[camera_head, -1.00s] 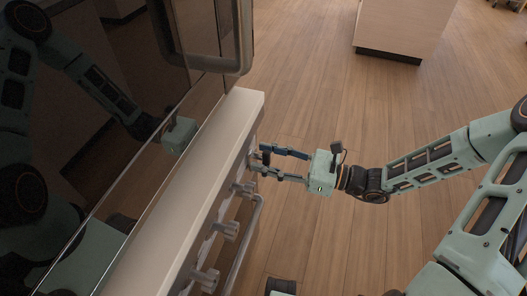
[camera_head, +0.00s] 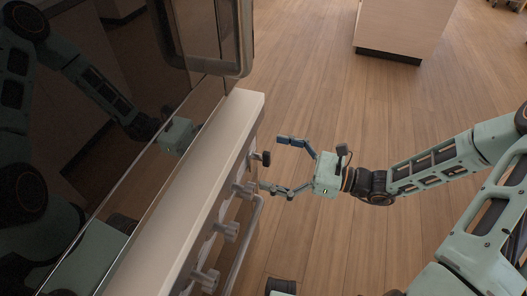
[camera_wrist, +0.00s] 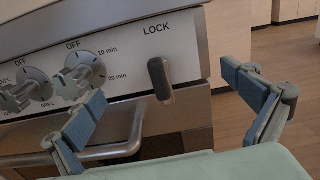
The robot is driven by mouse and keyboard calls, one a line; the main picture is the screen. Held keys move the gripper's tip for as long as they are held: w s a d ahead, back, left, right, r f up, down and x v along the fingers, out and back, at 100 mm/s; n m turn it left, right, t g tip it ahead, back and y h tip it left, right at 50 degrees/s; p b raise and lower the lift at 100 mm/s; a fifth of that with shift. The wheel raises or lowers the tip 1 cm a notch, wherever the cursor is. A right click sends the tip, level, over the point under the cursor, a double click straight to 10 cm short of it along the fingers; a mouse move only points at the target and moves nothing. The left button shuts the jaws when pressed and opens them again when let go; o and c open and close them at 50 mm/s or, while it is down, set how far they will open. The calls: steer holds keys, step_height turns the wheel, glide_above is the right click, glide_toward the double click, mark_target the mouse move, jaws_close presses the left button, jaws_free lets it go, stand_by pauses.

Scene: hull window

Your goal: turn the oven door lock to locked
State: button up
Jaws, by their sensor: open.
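The oven door lock is a dark upright lever (camera_wrist: 160,79) below the word LOCK on the steel panel, slightly tilted in the wrist view. In the head view the lever (camera_head: 266,158) sticks out from the far end of the panel. My gripper (camera_head: 272,165) is wide open in front of the panel. Its two fingers stand apart on either side of the lever, touching nothing that I can see. In the wrist view the lever lies between the open fingers of my gripper (camera_wrist: 163,86). The lever's mount behind it is hidden.
Two grey knobs, a timer knob (camera_wrist: 82,72) and another knob (camera_wrist: 22,92), sit left of the lock. A bar handle (camera_wrist: 110,145) runs below them. A pale counter ledge (camera_head: 190,190) lies above the panel. The wooden floor (camera_head: 310,85) beyond is clear.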

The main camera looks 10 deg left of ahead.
mark_target(270, 160)
steer(key=shift+s+d+p, duration=0.2)
steer(key=shift+d+p, duration=0.45)
steer(key=shift+d, duration=2.2)
